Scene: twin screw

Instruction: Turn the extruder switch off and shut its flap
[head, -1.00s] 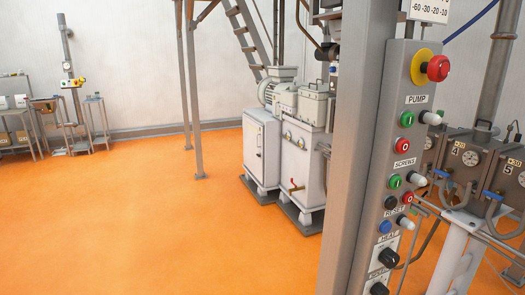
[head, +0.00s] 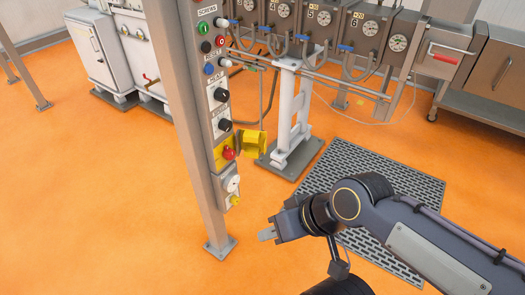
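The extruder switch is a red knob (head: 229,153) on a yellow plate, low on the grey control panel (head: 213,110) on the post. Its yellow flap (head: 252,143) stands open, swung out to the right of the knob. The way the knob is turned is too small to tell. My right gripper (head: 266,235) is below and to the right of the switch, apart from it, pointing left. Its fingers show edge-on as one small grey tip, so any gap is hidden. No held thing shows. My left gripper is out of view.
The post (head: 178,100) stands just left of the panel. Black knobs (head: 220,94) and a white socket (head: 232,183) sit above and below the switch. A white stand (head: 290,110) and the extruder barrel (head: 375,35) are behind. Orange floor is clear in front; a grate (head: 400,190) lies right.

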